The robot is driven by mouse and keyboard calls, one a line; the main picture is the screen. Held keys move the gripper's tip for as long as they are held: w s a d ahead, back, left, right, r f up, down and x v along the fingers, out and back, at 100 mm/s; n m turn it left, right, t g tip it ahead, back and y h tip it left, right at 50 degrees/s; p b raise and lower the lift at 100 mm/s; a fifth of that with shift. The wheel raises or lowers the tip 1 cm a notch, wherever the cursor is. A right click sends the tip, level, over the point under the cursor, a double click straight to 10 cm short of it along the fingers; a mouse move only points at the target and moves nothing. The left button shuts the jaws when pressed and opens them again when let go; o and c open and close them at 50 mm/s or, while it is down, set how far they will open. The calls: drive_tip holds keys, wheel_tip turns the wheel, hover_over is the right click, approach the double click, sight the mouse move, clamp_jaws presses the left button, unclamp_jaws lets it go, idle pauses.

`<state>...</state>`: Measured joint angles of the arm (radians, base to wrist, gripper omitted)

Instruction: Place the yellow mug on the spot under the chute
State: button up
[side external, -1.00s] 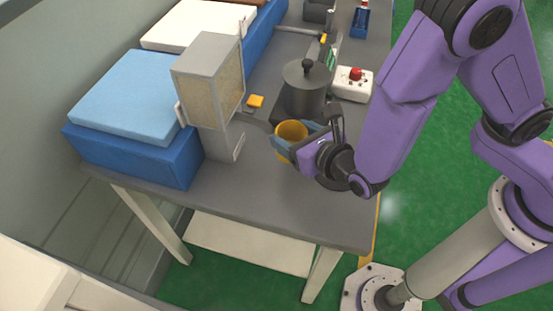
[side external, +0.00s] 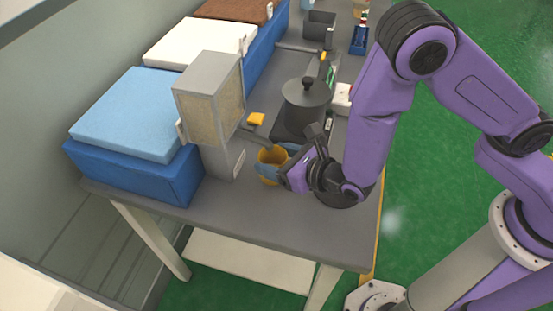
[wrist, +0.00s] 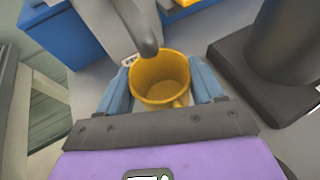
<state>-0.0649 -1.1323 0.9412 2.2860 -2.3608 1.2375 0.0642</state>
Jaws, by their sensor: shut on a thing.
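The yellow mug (side external: 271,164) is upright between the blue fingers of my gripper (side external: 279,167), beside the grey dispenser (side external: 211,100). My gripper is shut on it. In the wrist view the mug (wrist: 160,78) looks empty, with a finger on each side and its handle toward my palm. The grey chute (wrist: 137,26) reaches down from the dispenser to the mug's far rim in the wrist view; in the side view the chute (side external: 256,139) ends close above the mug. The spot under the chute is hidden. I cannot tell whether the mug touches the table.
A dark pot (side external: 306,100) on a black base stands just behind my gripper. Blue, white and brown mattresses (side external: 130,112) lie along the left side. The table's front part (side external: 240,205) is clear.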

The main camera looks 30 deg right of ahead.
drive_tip(key=shift+f, duration=0.45)
drive_tip(key=o, duration=1)
drive_tip(key=shift+f, duration=0.1)
drive_tip(key=shift+s+r, duration=0.2)
drive_tip(key=v, duration=1.1)
drive_tip(key=shift+s+d+r, duration=0.1)
drive_tip(key=shift+s+d, duration=0.1)
drive_tip(key=shift+s, duration=0.05)
